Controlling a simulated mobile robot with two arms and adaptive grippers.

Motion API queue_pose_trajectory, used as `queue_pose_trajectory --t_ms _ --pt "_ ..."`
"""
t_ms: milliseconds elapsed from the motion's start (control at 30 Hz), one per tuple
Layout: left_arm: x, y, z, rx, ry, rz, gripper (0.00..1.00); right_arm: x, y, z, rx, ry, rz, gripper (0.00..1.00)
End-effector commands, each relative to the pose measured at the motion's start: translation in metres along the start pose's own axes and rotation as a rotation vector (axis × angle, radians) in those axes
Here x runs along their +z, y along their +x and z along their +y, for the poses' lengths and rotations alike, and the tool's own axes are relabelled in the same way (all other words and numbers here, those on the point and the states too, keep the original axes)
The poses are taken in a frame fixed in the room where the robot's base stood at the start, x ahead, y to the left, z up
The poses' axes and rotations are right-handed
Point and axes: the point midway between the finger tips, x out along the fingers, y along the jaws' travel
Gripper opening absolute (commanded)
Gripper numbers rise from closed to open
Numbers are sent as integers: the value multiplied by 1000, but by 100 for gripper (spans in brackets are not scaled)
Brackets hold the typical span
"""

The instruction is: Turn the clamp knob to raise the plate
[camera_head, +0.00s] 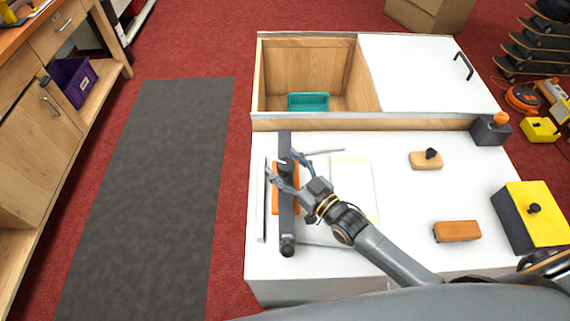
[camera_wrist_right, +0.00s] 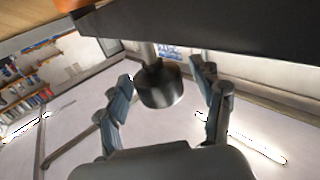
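The clamp is a long dark bar (camera_head: 287,215) lying front to back over an orange piece (camera_head: 277,200) on the left of the white bench top. In the right wrist view a round dark knob (camera_wrist_right: 158,86) on a metal stem stands out from the dark bar (camera_wrist_right: 220,32). My right gripper (camera_head: 277,170) is at the middle of the bar. Its open fingers (camera_wrist_right: 162,75) stand on either side of the knob, with gaps showing on both sides. In the head view the fingers partly cover the knob.
Pale sheets (camera_head: 352,178) lie right of the clamp, partly behind my right arm. A tan block with a black knob (camera_head: 426,160), an orange-brown block (camera_head: 457,232) and a yellow-topped box (camera_head: 535,210) stand farther right. An open compartment with a teal tray (camera_head: 308,101) is behind.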

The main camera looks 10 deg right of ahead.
Motion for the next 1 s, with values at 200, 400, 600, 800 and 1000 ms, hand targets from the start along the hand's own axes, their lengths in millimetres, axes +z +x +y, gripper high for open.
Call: queue_pose_trajectory --t_ms 200,400,600,800,1000 --pt "3 0 -2 -2 0 -3 0 0 -1 0 0 0 0 67" --pt "2 0 -1 -1 0 -2 0 1 -24 0 0 0 -2 67" --pt "1 0 -1 -1 0 -1 0 2 -68 -1 -1 0 -5 67" --pt "0 0 0 0 0 -1 0 1 -103 0 -1 0 -3 67" --pt "0 0 0 0 0 0 0 0 -119 0 0 0 -1 67"
